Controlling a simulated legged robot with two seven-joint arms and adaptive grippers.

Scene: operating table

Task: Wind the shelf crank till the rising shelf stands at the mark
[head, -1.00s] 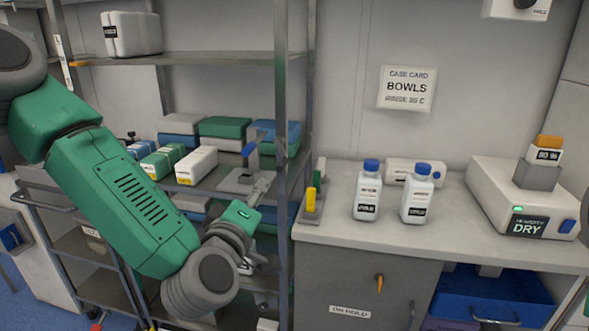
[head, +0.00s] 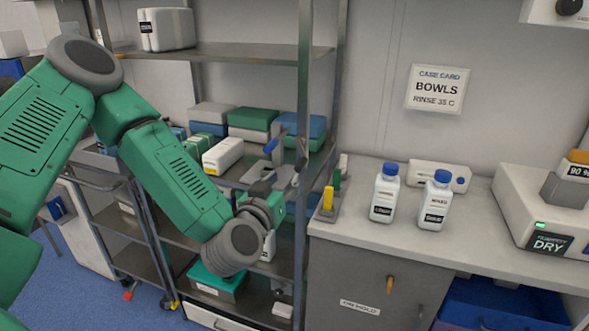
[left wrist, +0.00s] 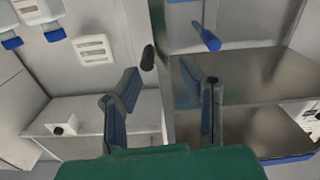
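A crank-like lever with a blue handle (head: 271,146) stands on a grey mount at the right end of the rack's middle shelf. The blue handle also shows in the left wrist view (left wrist: 207,38), above the right finger. My left gripper (head: 279,180) is just below and close to the lever in the head view. In the left wrist view the left gripper (left wrist: 172,82) has its two fingers apart with nothing between them. I cannot tell which shelf rises, and no height mark can be made out. My right gripper is not in view.
The rack's upper shelf (head: 240,58) is above the lever, and a steel post (head: 303,100) stands close by it. Several boxes crowd the middle shelf. A counter (head: 400,240) to the right holds a yellow-handled switch (head: 328,198), two blue-capped bottles and a dryer.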

